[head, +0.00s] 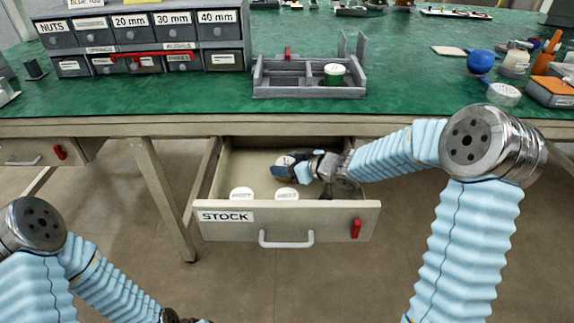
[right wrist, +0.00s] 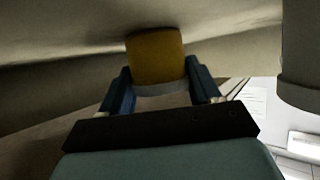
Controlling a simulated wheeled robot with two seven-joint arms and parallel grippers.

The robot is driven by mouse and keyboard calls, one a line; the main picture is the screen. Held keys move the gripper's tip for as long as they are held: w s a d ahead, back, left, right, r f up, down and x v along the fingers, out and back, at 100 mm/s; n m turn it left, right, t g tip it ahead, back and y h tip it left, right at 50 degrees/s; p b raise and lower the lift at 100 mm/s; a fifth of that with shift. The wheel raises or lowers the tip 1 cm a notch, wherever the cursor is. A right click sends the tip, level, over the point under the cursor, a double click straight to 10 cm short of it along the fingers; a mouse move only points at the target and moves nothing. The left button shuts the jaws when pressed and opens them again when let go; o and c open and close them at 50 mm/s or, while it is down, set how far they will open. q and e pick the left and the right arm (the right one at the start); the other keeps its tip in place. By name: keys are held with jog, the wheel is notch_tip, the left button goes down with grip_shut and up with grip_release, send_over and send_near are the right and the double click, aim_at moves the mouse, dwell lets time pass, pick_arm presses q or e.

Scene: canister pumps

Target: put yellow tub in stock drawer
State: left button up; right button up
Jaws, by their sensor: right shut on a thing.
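The stock drawer (head: 288,224), labelled STOCK, is pulled open below the bench top. My right gripper (head: 291,167) reaches into it from the right, towards its back part. In the right wrist view, the right gripper (right wrist: 160,88) is shut on the yellow tub (right wrist: 155,57), with one dark blue finger on each side. The tub's pale lid shows in the head view (head: 284,160), and the gripper hides most of its body. I cannot tell whether the tub touches the drawer floor. My left gripper (head: 176,315) is only partly in view at the bottom edge.
Two white-lidded tubs (head: 242,193) (head: 287,193) stand at the drawer's front. A pale tub (right wrist: 300,45) is close to the gripper in the right wrist view. A grey tray (head: 310,92) holding a green tub (head: 334,74) sits on the bench above.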

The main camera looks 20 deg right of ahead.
jog(key=o, duration=1.1)
jog(key=shift+s+d+r, duration=0.15)
jog(key=shift+r, duration=0.1)
jog(key=p+v, duration=0.1)
jog(key=v, duration=0.6)
jog(key=shift+f+p, duration=0.1)
jog(key=shift+p, duration=0.2)
